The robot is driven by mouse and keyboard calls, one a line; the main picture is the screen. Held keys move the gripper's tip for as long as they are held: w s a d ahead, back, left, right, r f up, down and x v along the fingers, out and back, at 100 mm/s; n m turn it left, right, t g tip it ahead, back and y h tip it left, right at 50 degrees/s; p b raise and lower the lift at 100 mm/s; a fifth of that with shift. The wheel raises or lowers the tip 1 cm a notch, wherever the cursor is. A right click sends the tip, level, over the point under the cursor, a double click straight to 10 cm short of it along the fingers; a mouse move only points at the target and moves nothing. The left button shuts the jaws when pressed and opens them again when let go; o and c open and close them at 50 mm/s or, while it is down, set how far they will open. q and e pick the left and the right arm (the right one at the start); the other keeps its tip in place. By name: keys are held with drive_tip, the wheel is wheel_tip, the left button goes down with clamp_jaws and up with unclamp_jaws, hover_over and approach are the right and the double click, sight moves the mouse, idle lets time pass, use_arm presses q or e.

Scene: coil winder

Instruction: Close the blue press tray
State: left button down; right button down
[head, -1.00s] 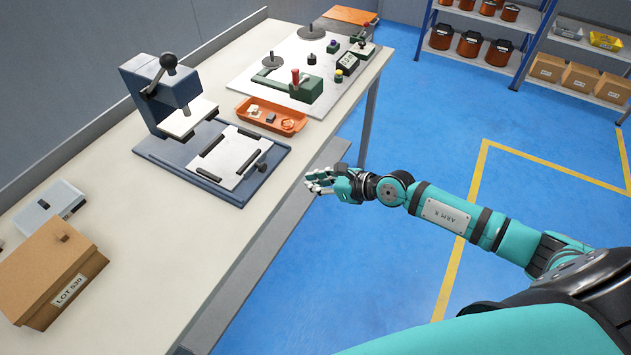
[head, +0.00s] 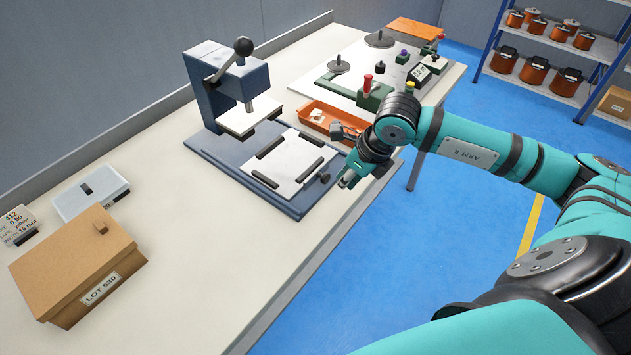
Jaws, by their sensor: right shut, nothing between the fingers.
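The blue-grey press (head: 235,85) stands on the bench with its lever up. Its tray, a white plate with dark strips along its edges (head: 288,165), lies drawn out in front of the press head on the blue base (head: 215,152). A dark knob (head: 325,178) sits at the tray's front edge. My right gripper (head: 347,179) is shut and empty, just right of the knob, by the bench's front edge. I cannot tell whether it touches the knob. My left gripper is out of view.
An orange parts tray (head: 318,117) lies behind my right wrist, with the winder's white board (head: 350,72) beyond. A brown box marked LOT 530 (head: 70,265) and a grey-white case (head: 90,192) stand at the left. The front bench top is clear.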

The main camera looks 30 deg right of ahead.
sight(316, 191)
drive_tip(key=p+x, duration=0.1)
drive_tip(key=x, duration=0.5)
drive_tip(key=shift+w+a, duration=0.1)
drive_tip(key=w, duration=0.1)
drive_tip(key=w+a+p, duration=0.1)
drive_tip(key=w, duration=0.1)
drive_tip(key=shift+a+f, duration=0.1)
drive_tip(key=shift+f, duration=0.05)
drive_tip(key=shift+w+a+f, duration=0.1)
drive_tip(key=shift+w+a, duration=0.1)
drive_tip(key=shift+w, duration=0.25)
